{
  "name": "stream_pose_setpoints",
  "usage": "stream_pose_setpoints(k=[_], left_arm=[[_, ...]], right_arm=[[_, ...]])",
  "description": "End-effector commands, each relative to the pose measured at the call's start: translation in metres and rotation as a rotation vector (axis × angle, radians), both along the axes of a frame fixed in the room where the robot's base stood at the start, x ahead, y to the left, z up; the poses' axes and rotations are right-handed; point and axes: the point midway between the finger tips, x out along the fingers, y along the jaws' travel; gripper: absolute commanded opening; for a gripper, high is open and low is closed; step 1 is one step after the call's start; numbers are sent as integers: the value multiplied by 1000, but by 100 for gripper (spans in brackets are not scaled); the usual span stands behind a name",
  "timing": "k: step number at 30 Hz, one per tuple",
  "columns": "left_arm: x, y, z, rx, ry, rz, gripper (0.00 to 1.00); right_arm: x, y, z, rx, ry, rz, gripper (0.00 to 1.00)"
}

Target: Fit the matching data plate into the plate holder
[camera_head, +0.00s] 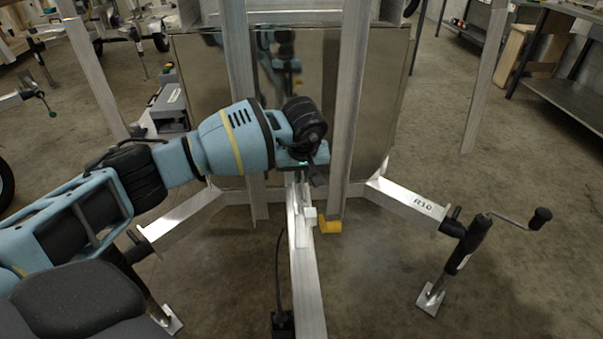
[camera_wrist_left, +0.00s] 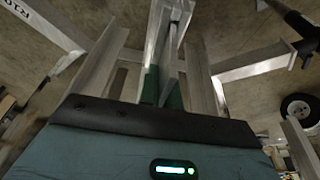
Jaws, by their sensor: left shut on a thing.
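My left gripper (camera_head: 316,178) is in front of the upright aluminium posts, just above the trailer's central beam (camera_head: 306,270). Its fingers are mostly hidden by my wrist in the head view. In the left wrist view the dark green fingers of my left gripper (camera_wrist_left: 164,92) stand close together, with a thin grey piece (camera_wrist_left: 168,72) between them. They are shut on it, but I cannot tell from its edge whether it is a data plate, and no markings on it can be read. I cannot make out the plate holder. My right gripper is not in view.
A yellow piece (camera_head: 329,225) and a small white block (camera_head: 308,214) are by the central beam. A shiny metal panel (camera_head: 380,110) stands behind the posts.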

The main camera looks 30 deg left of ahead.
Motion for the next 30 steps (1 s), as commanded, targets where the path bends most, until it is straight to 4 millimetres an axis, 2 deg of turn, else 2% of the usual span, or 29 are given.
stream_pose_setpoints(k=[8, 9, 15, 23, 26, 30], left_arm=[[0, 0, -7, 0, 0, 0, 0], [0, 0, -6, 0, 0, 1, 8], [0, 0, -6, 0, 0, 1, 31], [0, 0, -6, 0, 0, 0, 31], [-1, -1, 2, 0, -2, 0, 31], [-6, -4, 21, 0, -4, -1, 31]], right_arm=[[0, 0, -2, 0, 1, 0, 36], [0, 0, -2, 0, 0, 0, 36], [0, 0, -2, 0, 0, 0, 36], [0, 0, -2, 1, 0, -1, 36], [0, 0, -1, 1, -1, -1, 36], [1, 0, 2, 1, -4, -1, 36]])
